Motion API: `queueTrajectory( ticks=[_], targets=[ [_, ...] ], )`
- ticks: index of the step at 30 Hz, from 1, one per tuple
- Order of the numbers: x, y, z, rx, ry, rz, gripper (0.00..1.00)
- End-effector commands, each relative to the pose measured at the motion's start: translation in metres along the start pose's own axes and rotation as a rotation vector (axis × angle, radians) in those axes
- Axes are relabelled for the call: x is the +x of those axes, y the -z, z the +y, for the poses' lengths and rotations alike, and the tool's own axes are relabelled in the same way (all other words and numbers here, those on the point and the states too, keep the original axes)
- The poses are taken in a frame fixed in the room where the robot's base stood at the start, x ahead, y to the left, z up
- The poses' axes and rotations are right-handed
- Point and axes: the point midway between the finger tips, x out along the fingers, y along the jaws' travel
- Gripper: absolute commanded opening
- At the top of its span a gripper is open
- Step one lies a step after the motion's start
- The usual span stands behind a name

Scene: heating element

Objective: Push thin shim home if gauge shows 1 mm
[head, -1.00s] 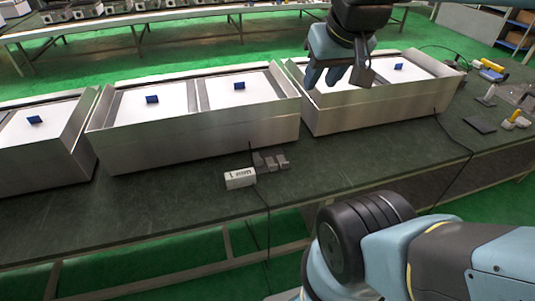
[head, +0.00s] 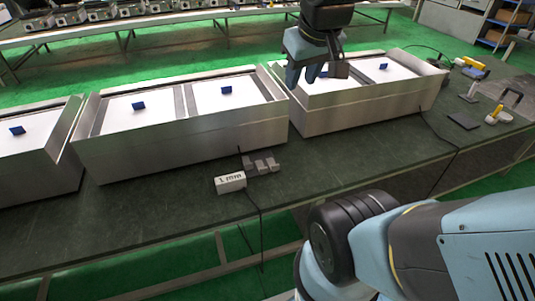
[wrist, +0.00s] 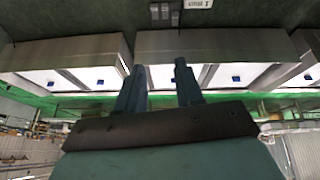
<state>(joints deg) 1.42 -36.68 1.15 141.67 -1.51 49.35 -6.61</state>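The gauge, a white block reading "1 mm" (head: 230,183), sits on the dark bench; it also shows at the top of the wrist view (wrist: 197,3). Small grey blocks (head: 262,165) lie beside it; I cannot tell whether one is the thin shim.
A cable (head: 257,208) runs from by the gauge over the bench's front edge. Yellow-handled tools (head: 494,115) and a dark flat plate (head: 463,121) lie at the right. Bench surface (head: 340,155) in front of the right housing is clear.

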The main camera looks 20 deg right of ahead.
Motion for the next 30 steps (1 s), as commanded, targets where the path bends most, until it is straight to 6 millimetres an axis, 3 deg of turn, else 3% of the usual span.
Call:
queueTrajectory(
  ticks=[15, 30],
  targets=[
    [0.102, 0.065, 0.023, -0.436, -0.017, -0.166, 0.36],
    [0.229, 0.092, 0.041, -0.858, 0.089, -0.287, 0.36]
  ],
)
